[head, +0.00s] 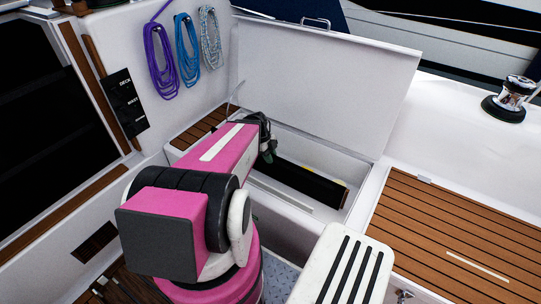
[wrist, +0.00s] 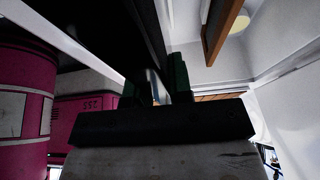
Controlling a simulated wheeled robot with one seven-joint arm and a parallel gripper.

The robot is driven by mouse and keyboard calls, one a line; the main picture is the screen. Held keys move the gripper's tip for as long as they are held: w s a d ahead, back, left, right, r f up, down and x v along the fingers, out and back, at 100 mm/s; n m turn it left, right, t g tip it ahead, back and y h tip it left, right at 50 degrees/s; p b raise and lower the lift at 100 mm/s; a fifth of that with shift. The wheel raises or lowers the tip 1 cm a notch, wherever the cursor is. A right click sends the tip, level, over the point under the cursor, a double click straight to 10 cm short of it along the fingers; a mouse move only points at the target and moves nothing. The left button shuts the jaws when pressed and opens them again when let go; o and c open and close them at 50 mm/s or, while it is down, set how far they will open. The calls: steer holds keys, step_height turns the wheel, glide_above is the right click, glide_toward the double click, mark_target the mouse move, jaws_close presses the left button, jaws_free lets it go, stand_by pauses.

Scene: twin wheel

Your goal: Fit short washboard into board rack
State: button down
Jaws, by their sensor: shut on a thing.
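My gripper (head: 268,150) reaches into the open white locker in the head view. In the wrist view its dark green fingers (wrist: 157,84) are closed on the edge of a dark flat board, which I take as the short washboard (wrist: 146,30). In the head view this long black board (head: 302,182) appears low in the locker, beside the gripper, with a brownish far end. Its lower part and the grip itself are hidden by the arm and locker wall. I cannot clearly make out the board rack.
The locker's white lid (head: 325,85) stands open behind the gripper. The locker's front wall (head: 285,205) runs close to my arm. Coiled ropes (head: 187,50) hang on the back-left wall. A slatted wooden seat (head: 450,225) lies right. A white slotted panel (head: 342,265) is in front.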

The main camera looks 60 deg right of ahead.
mark_target(263, 162)
stand_by(0.3)
steer(key=shift+f, duration=7.7)
steer(key=c, duration=0.9)
jaws_free()
steer(key=shift+c, duration=0.2)
steer(key=v, duration=1)
steer(key=shift+w+r, duration=0.1)
steer(key=shift+r, duration=0.3)
